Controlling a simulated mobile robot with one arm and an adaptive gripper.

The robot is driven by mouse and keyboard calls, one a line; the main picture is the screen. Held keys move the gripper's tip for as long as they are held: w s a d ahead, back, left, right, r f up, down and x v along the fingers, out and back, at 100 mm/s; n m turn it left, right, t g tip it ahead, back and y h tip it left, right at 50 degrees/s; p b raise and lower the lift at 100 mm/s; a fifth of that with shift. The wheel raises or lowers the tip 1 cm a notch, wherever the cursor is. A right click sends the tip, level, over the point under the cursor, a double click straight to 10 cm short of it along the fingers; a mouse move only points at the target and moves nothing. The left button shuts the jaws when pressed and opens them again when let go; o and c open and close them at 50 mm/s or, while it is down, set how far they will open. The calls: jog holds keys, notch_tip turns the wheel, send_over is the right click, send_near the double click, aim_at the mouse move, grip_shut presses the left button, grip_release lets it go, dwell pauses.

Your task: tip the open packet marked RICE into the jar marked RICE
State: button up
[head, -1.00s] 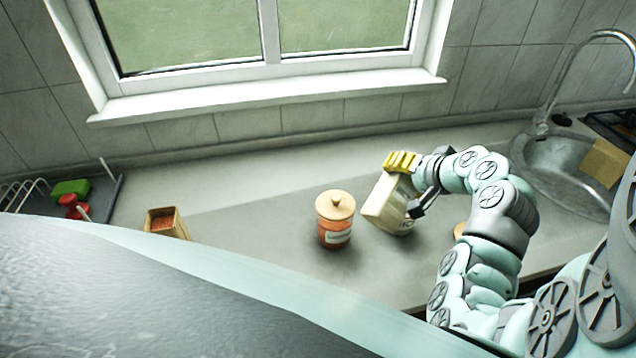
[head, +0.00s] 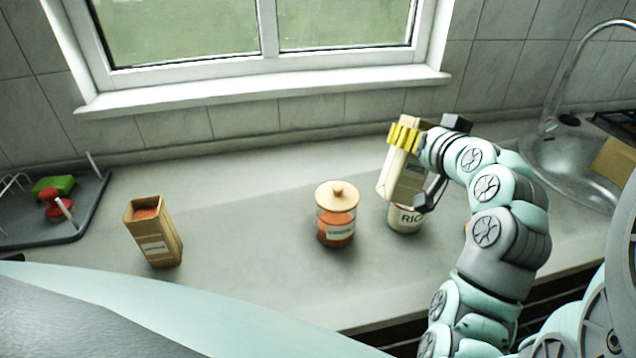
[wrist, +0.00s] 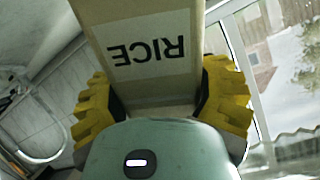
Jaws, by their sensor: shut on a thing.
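My gripper (head: 415,166) is shut on the tan packet marked RICE (head: 396,178), with a yellow-padded finger on each side. In the wrist view the packet (wrist: 150,55) fills the space between the fingers, and its RICE label reads upside down. In the head view the packet leans, with its lower end at the left. The pale jar marked RICE (head: 404,221) stands on the counter just below the packet, which hides its mouth. I cannot see whether any rice is falling or whether packet and jar touch.
A lidded glass jar with orange contents (head: 337,222) stands close to the left of the RICE jar. An open brown packet (head: 154,235) stands further left. A grey tray (head: 88,212) holds green and red things. The sink (head: 570,165) is at right. Counter between brown packet and orange jar is clear.

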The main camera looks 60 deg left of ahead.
aim_at(426, 125)
jog(key=shift+r+n+t+y+b, duration=0.3)
jog(key=shift+r+n+y+b, duration=0.15)
jog(key=shift+b, duration=0.2)
jog(key=shift+r+n+t+y+b, duration=0.1)
jog(key=shift+n+t+y+b, duration=0.2)
jog(key=shift+b, duration=0.9)
jog(key=shift+r+n+t+y+b, duration=0.25)
jog(key=shift+r+t+b, duration=0.1)
jog(key=shift+b, duration=0.65)
jog(key=shift+r+n+t+y+b, duration=0.35)
jog(key=shift+r+n+y+b, duration=0.3)
jog(key=shift+n+b, duration=0.1)
jog(key=shift+r, duration=0.45)
